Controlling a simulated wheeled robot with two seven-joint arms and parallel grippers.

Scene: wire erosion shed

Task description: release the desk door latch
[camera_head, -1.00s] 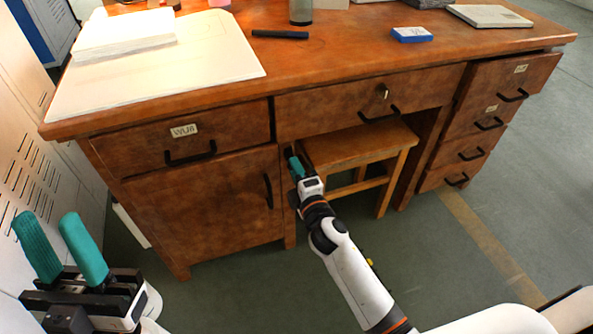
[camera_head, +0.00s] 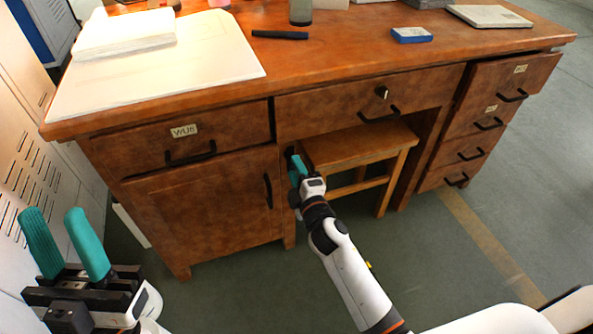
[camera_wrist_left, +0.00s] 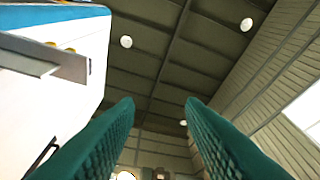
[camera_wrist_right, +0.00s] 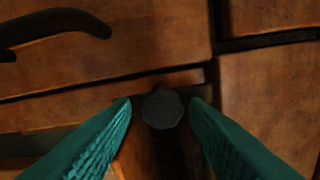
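The wooden desk door (camera_head: 205,207) is at the left of the desk, under a drawer, and looks closed. Its black handle (camera_head: 267,191) is near its right edge. A dark, many-sided knob (camera_wrist_right: 162,109), perhaps the latch, shows in the right wrist view. My right gripper (camera_head: 294,161) is at the desk post right of the door. Its teal fingers are open, one on each side of the knob, with small gaps visible. The head view partly hides the knob behind the gripper. My left gripper (camera_head: 54,214) is open and empty at the lower left.
A wooden stool (camera_head: 362,146) stands under the desk, just right of my right gripper. The centre drawer (camera_head: 340,104) is above, with a black handle. A pale cabinet (camera_head: 35,150) stands close on the left. Open floor (camera_head: 250,285) lies in front of the desk.

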